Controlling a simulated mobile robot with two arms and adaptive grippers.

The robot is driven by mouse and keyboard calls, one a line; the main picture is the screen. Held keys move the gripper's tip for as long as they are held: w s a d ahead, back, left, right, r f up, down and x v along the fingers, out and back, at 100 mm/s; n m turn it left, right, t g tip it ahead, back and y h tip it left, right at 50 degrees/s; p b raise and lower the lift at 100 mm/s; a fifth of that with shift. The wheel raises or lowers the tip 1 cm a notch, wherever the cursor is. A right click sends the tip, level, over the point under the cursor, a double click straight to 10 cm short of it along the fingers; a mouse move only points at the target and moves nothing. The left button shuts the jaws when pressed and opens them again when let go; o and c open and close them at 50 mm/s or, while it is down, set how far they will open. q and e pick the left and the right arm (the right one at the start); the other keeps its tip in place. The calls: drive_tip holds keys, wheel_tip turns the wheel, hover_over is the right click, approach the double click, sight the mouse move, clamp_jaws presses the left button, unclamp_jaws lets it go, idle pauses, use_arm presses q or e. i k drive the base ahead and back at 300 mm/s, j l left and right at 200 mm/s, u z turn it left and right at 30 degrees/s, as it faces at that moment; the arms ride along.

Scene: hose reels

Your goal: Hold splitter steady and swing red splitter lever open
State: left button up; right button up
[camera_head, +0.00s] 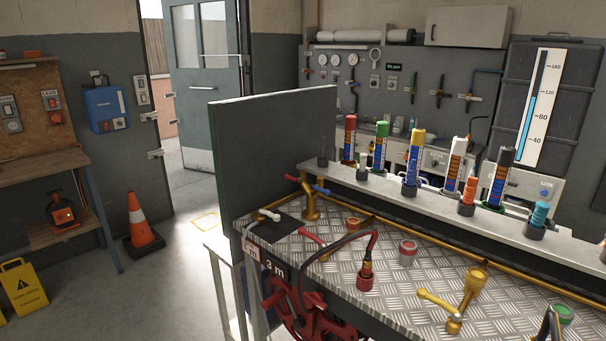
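A brass splitter (310,207) stands at the back left of the diamond-plate bench top, close to the dark green panel. Its red lever (292,178) points to the left and its blue lever (321,190) points to the right. Whether either valve is open is too small to tell. Neither of my grippers can be made out in the head view, and nothing is seen holding the splitter. A dark forked shape (550,325) is cut off at the lower right edge; I cannot tell what it is.
A black hose with a red-ended connector (366,277) arches over the bench. A white fitting (269,215) lies on a black mat nearby. A brass tap (463,300) stands at the right. A red reel (310,318) hangs below the front edge. Several coloured cylinders line the back shelf (380,188).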

sight(287, 176)
drive_tip(key=i+j+z, duration=0.15)
drive_tip(key=z, duration=0.2)
drive_tip(key=i+j+z, duration=0.1)
drive_tip(key=z, duration=0.2)
drive_tip(key=i+j+z, duration=0.1)
drive_tip(key=j+z, duration=0.25)
drive_tip(key=l, duration=0.1)
